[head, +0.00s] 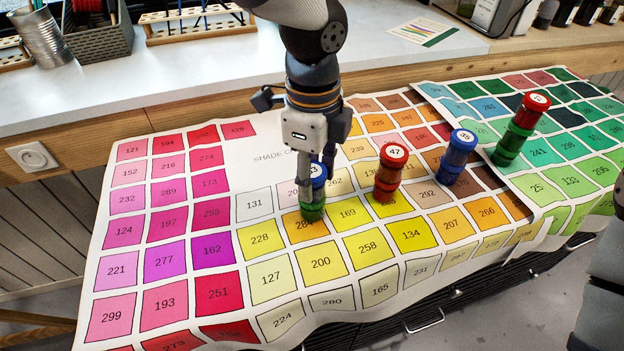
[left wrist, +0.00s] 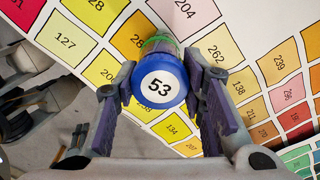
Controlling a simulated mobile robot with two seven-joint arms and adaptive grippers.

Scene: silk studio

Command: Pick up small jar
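The small jar with blue lid numbered 53 (head: 313,190) stands upright on the colour chart, its green base over a yellow-orange square. In the left wrist view, its lid (left wrist: 160,86) is between the fingers of my left gripper (left wrist: 160,72). Narrow gaps seem to show on both sides of the lid, so the fingers look open around it. In the head view, my left gripper (head: 318,172) points down over this jar and partly hides it. My right gripper is not in view; part of my right arm shows at the right edge.
The red-lidded jar 47 (head: 390,172), blue-lidded jar 35 (head: 456,158) and a red-and-green jar (head: 519,130) stand in a row to the right. The colour chart (head: 246,178) drapes over the front edge. A metal can (head: 42,38) and grey basket (head: 98,38) stand back left.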

